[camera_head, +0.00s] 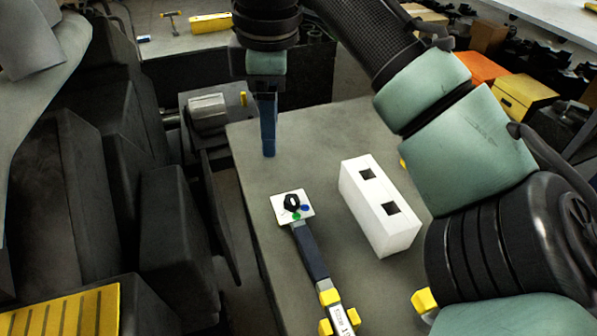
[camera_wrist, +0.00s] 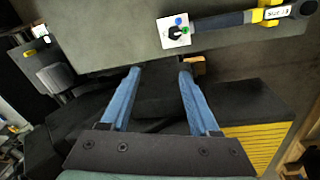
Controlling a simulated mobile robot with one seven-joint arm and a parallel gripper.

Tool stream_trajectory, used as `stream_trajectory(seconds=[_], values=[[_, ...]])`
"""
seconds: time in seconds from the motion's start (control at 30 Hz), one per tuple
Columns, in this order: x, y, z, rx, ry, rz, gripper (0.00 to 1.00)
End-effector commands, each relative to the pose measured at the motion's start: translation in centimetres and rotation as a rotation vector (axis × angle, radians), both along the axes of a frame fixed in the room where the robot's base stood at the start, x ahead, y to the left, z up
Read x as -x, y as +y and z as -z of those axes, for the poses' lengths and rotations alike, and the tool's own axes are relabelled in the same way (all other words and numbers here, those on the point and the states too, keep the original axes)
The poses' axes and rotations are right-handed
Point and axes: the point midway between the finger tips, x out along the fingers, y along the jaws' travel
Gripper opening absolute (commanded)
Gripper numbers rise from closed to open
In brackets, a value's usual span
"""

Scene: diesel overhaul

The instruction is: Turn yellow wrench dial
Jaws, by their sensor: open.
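The wrench (camera_head: 309,250) lies on the grey table, with a dark grip and yellow parts (camera_head: 330,296) near its lower end. At its upper end is a white square plate (camera_head: 278,201) carrying a black dial knob (camera_head: 292,202) and blue and green dots. In the wrist view the knob (camera_wrist: 175,33) and wrench (camera_wrist: 220,20) show near the top edge. My gripper (camera_head: 269,153) points down beyond the plate, towards the table's far left corner, apart from the dial. In the wrist view its blue fingers (camera_wrist: 160,72) are spread with nothing between them.
A white block (camera_head: 378,205) with two square holes stands right of the wrench. Dark machinery (camera_head: 185,240) lies left of the table (camera_head: 240,150). A yellow box (camera_head: 524,97) is at the upper right. The tabletop between gripper and plate is clear.

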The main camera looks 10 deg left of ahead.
Motion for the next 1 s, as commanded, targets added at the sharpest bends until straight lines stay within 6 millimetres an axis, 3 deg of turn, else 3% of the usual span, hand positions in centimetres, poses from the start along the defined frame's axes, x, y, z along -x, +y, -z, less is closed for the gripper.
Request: stream_trajectory(seconds=[0.03,0.17,0.37,0.7,1.0], values=[[0.2,-1.3,0.5,0.038,0.035,0.001,0.62],[0.7,-2.6,1.1,0.076,0.085,-0.007,0.62],[0.8,-2.7,3.9,0.078,0.090,-0.008,0.62],[0.9,-2.5,10.8,0.075,0.088,-0.008,0.62],[0.9,-2.5,13.4,0.074,0.085,-0.008,0.62]])
